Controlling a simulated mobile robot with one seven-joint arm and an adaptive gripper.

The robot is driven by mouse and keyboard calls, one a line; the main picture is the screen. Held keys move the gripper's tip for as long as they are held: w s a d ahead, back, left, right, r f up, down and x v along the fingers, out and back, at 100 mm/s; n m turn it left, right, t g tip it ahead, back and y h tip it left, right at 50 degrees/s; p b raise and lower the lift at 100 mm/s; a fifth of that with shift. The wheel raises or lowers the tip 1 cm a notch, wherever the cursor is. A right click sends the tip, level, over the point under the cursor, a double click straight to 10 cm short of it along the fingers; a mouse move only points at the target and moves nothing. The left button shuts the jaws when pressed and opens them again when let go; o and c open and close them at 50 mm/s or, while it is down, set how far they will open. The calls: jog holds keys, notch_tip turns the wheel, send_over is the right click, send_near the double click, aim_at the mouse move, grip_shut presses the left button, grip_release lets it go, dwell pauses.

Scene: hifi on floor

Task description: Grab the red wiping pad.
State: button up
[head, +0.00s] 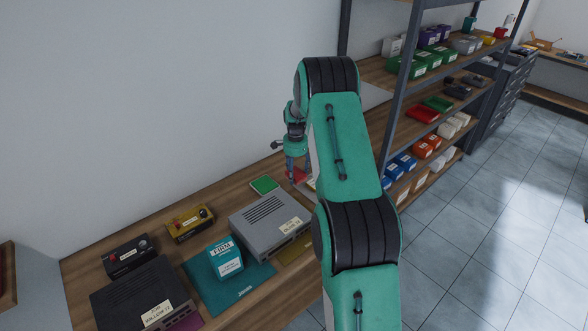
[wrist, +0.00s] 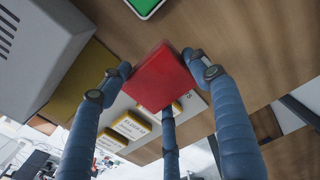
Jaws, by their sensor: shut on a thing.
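The red wiping pad (wrist: 160,78) is a flat red block between the blue fingers of my gripper (wrist: 163,85) in the wrist view. The fingers close on it from both sides, and a third finger reaches it from below in the picture. In the head view the red pad (head: 298,174) shows as a small red patch under my gripper (head: 296,168), partly hidden by the fingers and arm. I cannot tell whether the pad touches the wooden bench (head: 215,207).
A green pad (head: 265,184) lies just left of my gripper. A grey hifi unit (head: 270,222) stands in front of it. Yellow-edged labelled items (wrist: 131,126) lie behind the pad in the wrist view. A shelf rack (head: 400,100) with several coloured bins stands to the right.

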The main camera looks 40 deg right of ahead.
jog(key=shift+s+a+r, duration=0.1)
jog(key=shift+s+a, duration=0.3)
jog(key=shift+s, duration=0.25)
jog(key=shift+s+a, duration=0.4)
jog(key=shift+s, duration=0.2)
jog(key=shift+r, duration=0.1)
